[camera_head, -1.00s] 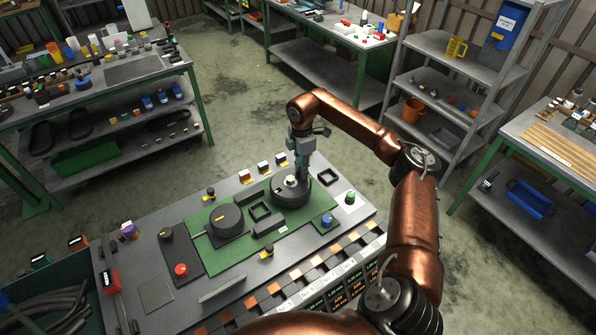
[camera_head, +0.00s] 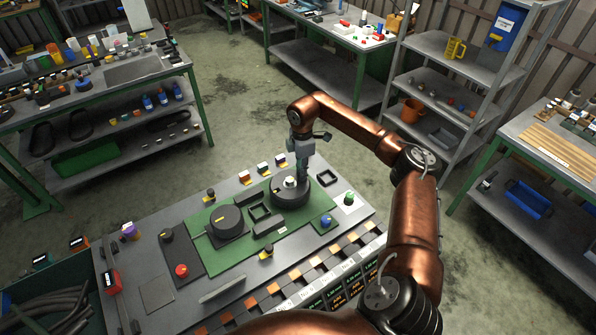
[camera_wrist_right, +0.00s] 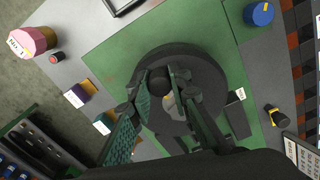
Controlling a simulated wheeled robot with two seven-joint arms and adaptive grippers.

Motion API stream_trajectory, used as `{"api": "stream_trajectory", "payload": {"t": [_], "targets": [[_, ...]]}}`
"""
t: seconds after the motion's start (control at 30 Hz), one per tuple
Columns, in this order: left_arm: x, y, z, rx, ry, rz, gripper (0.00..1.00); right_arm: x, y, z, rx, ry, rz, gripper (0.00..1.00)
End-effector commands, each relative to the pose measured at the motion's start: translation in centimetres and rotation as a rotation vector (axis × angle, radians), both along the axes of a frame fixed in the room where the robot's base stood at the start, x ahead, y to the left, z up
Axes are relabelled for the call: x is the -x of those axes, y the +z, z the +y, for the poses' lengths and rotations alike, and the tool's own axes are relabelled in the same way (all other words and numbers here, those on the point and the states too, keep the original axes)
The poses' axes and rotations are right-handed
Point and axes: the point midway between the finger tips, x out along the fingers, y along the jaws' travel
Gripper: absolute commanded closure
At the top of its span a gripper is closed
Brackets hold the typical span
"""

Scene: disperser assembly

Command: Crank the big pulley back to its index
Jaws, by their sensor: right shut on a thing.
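The big pulley (camera_head: 287,197) is a dark round disc with a pale hub (camera_head: 290,182), on the right part of a green mat (camera_head: 238,250). My right gripper (camera_head: 304,182) points down at the pulley's far right side. In the right wrist view the big pulley (camera_wrist_right: 207,72) fills the middle, and my right gripper (camera_wrist_right: 163,88) is shut on a dark upright crank knob (camera_wrist_right: 159,75) on it, off the hub. The fingers partly hide the hub. I cannot make out the index mark. My left gripper is not in view.
A second dark drum (camera_head: 224,217) with a yellow mark stands left of the pulley. A blue knob (camera_head: 326,221) and a green button (camera_head: 349,198) are to the right.

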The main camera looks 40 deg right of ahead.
Motion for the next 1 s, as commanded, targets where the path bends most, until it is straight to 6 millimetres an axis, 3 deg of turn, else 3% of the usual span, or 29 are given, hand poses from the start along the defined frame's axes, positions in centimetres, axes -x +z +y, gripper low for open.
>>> {"api": "stream_trajectory", "payload": {"t": [0.23,0.27,0.5,0.83,1.0], "targets": [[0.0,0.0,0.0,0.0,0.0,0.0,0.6,-0.1,0.1,0.1,-0.002,-0.004,-0.004,1.0],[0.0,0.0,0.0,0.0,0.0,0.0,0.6,-0.1,0.1,0.1,-0.002,-0.004,-0.004,0.82],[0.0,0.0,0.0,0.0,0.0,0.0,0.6,0.0,0.1,0.0,-0.001,-0.004,-0.003,0.65],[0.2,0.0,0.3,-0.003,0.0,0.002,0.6,0.0,0.3,0.0,-0.001,-0.004,-0.003,0.64],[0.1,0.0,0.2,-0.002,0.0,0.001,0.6,-0.1,2.5,-0.1,0.001,-0.004,-0.005,0.64]]}}
